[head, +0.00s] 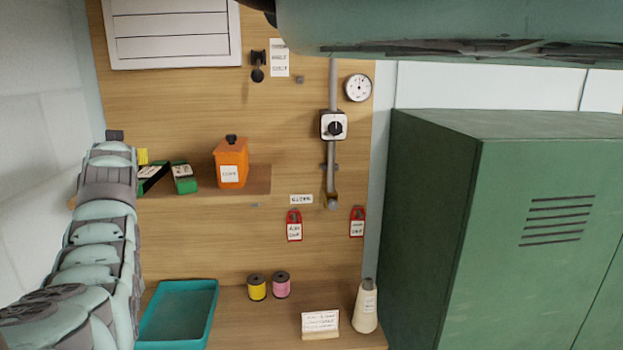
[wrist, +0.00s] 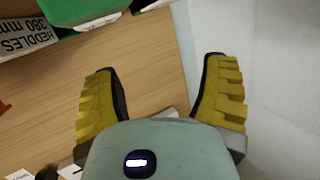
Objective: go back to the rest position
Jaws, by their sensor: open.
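My gripper (wrist: 159,66) is open, with its two yellow ribbed fingers spread and nothing between them. In the head view my arm rises along the left side, and a bit of yellow finger (head: 142,157) shows at the left end of the wall shelf (head: 255,181). Most of the gripper is hidden there behind my arm. In the wrist view a box labelled "HEDDLES 380 mm" (wrist: 24,33) and a green box (wrist: 85,12) lie beyond the left finger, apart from it.
On the shelf are a green box (head: 184,178) and an orange container (head: 231,163). Below stand a teal tray (head: 212,318), yellow (head: 257,288) and pink (head: 281,286) spools, a card (head: 320,322) and a cone (head: 366,308). A green cabinet (head: 480,230) fills the right; a pale wall (head: 30,150) is close left.

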